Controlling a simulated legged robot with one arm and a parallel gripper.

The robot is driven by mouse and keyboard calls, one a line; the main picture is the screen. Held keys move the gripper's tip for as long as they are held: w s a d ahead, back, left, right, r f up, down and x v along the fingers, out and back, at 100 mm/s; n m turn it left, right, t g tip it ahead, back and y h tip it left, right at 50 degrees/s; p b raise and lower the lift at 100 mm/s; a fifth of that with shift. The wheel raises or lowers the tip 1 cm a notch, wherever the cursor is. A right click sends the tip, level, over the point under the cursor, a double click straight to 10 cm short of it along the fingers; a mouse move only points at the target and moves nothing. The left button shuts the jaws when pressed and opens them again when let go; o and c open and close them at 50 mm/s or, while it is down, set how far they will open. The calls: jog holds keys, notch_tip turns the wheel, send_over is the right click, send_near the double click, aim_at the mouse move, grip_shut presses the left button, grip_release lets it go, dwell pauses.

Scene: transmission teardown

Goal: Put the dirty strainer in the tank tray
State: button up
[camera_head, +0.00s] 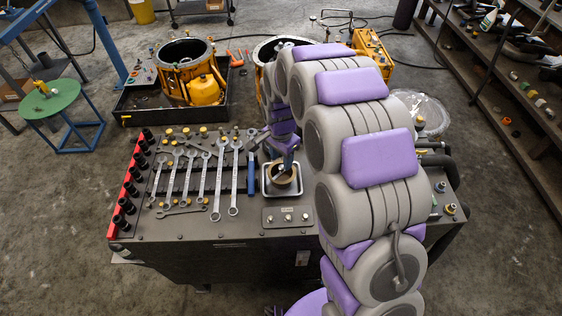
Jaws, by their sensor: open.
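A small square silver metal tray (266,191) sits on the dark workbench, at the middle of the picture. A round, tan-rimmed part with a dark inside (284,186), which looks like the strainer, is inside this tray. My gripper (281,170) is open, pointing down right over the round part. Its fingertips overlap the part in the picture, and I cannot tell whether they touch it. The gripper and my arm hide some of the part and the bench behind. I cannot tell for sure whether this silver tray is the tank tray.
Several wrenches (220,178) and a red rail with black sockets (127,190) lie left on the bench (190,228). Behind, a black floor tray (130,111) holds an orange-banded housing (186,72). A green stool (50,99) stands left; shelves (500,90) line the right.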

notch_tip(320, 180, up, 8)
jog(key=p, duration=0.1)
jog(key=s+d+r+n+g, duration=0.1)
jog(key=s+d+r+n, duration=0.25)
jog(key=s, duration=0.55)
jog(key=s+d+r+n, duration=0.2)
jog(key=s+d+r, duration=0.2)
jog(key=s, duration=0.5)
jog(key=s+d+n+g, duration=0.1)
jog(key=s+d+n, duration=0.2)
jog(key=s, duration=1.5)
jog(key=shift+d+r+n, duration=0.15)
jog(key=shift+r+n, duration=0.15)
jog(key=shift+n, duration=0.25)
jog(key=shift+d, duration=0.1)
